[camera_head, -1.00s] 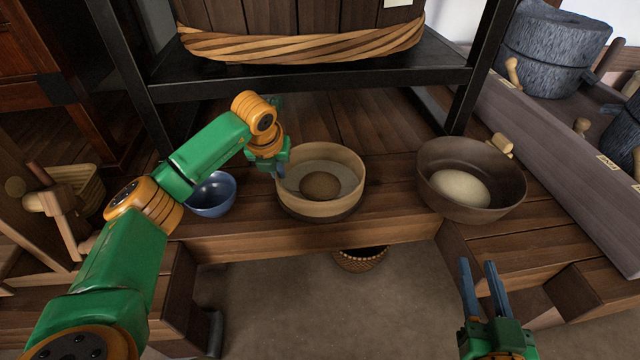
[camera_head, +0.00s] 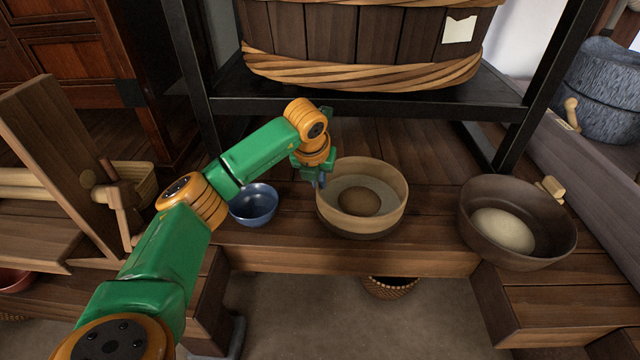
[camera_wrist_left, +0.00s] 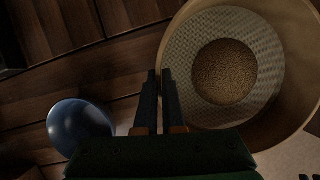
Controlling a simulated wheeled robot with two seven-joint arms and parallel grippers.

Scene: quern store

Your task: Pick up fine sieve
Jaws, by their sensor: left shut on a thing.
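The fine sieve (camera_head: 388,212) is a round, pale wooden hoop with a light inside and a brown grainy heap in its middle. It is on the wooden bench in the head view, and no gap under it can be made out. It also shows at upper right in the left wrist view (camera_wrist_left: 278,110). My left gripper (camera_head: 319,181) is at the sieve's left rim, shut on it. In the left wrist view its two dark fingers (camera_wrist_left: 161,90) are close together at the rim; the exact contact is hard to see. My right gripper is out of view.
A blue bowl (camera_head: 254,205) stands just left of the sieve. A brown bowl (camera_head: 520,246) with a pale mound is to the right. A black rack (camera_head: 365,109) bearing a large wooden tub (camera_head: 345,35) rises behind. A basket (camera_head: 390,288) sits below the bench's front edge.

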